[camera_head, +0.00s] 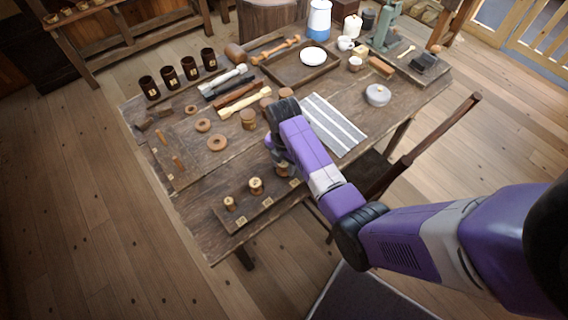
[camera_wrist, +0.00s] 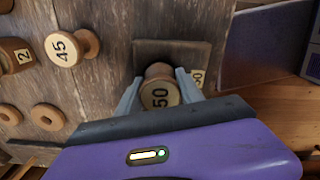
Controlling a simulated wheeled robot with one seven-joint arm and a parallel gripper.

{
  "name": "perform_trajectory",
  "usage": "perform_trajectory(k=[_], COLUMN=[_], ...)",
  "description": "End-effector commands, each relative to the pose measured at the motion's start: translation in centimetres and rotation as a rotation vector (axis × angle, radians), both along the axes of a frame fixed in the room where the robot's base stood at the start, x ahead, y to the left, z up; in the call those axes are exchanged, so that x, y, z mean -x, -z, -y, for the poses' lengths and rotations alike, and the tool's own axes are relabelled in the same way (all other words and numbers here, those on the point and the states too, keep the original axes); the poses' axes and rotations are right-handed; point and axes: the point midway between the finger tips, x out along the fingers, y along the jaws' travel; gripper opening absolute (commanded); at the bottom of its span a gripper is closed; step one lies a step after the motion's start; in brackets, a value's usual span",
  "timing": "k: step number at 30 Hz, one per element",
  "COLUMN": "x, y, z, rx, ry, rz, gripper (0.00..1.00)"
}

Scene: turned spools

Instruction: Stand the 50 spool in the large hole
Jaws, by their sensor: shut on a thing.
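My gripper (camera_wrist: 160,90) is shut on the 50 spool (camera_wrist: 160,96), whose round top with its "50" label faces the wrist camera. The spool is over the end of the dark wooden board (camera_wrist: 150,50), beside a "50" label (camera_wrist: 198,78). It hides the hole below it, and I cannot tell whether its foot is in the hole or above it. In the head view the 50 spool (camera_head: 282,170) shows under my gripper (camera_head: 280,158), at the right end of the board (camera_head: 238,223). Two smaller spools, the nearer (camera_head: 230,204) and the middle one (camera_head: 255,186), stand upright on the board.
A 45 spool (camera_wrist: 72,48) stands on the table beyond the board, with another spool (camera_head: 248,119) near it. Wooden rings (camera_head: 217,142) lie to the left. A striped cloth (camera_head: 333,124) is right of my arm, and a chair (camera_head: 430,135) stands at the table's edge.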

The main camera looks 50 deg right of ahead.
Motion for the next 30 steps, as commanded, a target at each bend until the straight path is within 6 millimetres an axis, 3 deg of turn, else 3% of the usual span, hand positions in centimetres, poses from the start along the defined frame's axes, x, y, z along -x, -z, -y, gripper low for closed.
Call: perform_trajectory(k=[30], x=[0.0], y=[1.1], z=[0.0], rx=[0.0], ry=[0.0], rz=[0.001], gripper=[0.05])
